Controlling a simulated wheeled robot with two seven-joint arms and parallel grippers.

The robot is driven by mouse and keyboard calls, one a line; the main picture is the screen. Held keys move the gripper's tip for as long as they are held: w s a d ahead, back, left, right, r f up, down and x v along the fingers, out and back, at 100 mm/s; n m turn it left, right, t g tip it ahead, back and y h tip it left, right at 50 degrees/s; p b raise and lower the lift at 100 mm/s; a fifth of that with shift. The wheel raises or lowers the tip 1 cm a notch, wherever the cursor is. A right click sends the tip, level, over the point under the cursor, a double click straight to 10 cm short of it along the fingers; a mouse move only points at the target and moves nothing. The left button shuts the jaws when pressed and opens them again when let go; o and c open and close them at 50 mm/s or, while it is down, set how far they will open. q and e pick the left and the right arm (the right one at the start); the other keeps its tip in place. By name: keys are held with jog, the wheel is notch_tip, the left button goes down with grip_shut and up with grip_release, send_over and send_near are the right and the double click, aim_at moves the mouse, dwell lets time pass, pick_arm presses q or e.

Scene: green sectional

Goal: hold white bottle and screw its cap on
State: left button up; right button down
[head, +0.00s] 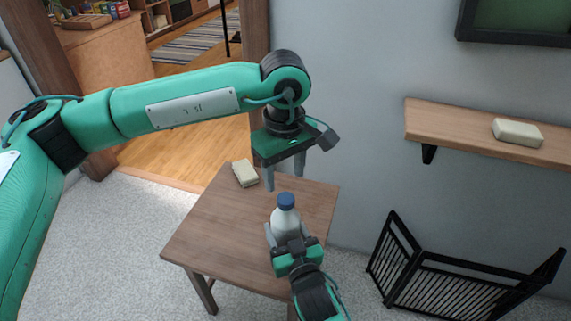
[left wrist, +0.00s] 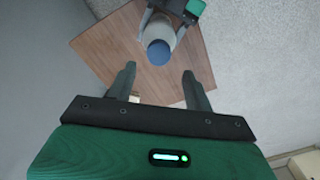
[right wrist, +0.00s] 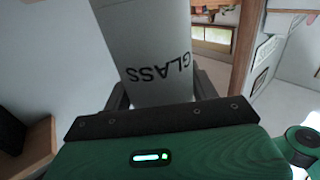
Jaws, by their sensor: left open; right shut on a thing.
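The white bottle (head: 285,222) stands upright over the small wooden table, with a blue cap (head: 286,201) on its top. How tightly the cap sits cannot be seen. My right gripper (head: 285,240) is shut around the bottle's body from the near side. In the right wrist view the bottle (right wrist: 145,50) fills the space between the fingers and shows the word "GLASS". My left gripper (head: 284,180) is open and empty, pointing down above and behind the cap. In the left wrist view the cap (left wrist: 158,53) lies beyond the open fingertips (left wrist: 158,72), apart from them.
The wooden table (head: 210,225) has a pale block (head: 245,173) at its back left corner. A wall shelf (head: 480,135) with another pale block (head: 517,132) is at the right. A black folding gate (head: 450,280) stands on the floor at the lower right. The table's left part is clear.

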aim_at(285, 198)
pick_arm(q)
jog(key=n, duration=0.6)
jog(key=shift+r+n, duration=0.25)
jog(key=shift+n, duration=0.05)
jog(key=n, duration=0.4)
jog(key=shift+r+n, duration=0.15)
jog(key=shift+n, duration=0.25)
jog(key=n, duration=0.4)
jog(key=shift+d+r+n, duration=0.1)
jog(key=shift+r+n, duration=0.05)
jog(key=shift+n, duration=0.25)
jog(key=n, duration=0.4)
jog(key=shift+r+n, duration=0.2)
jog(key=shift+n, duration=0.2)
jog(key=shift+f, duration=4.05)
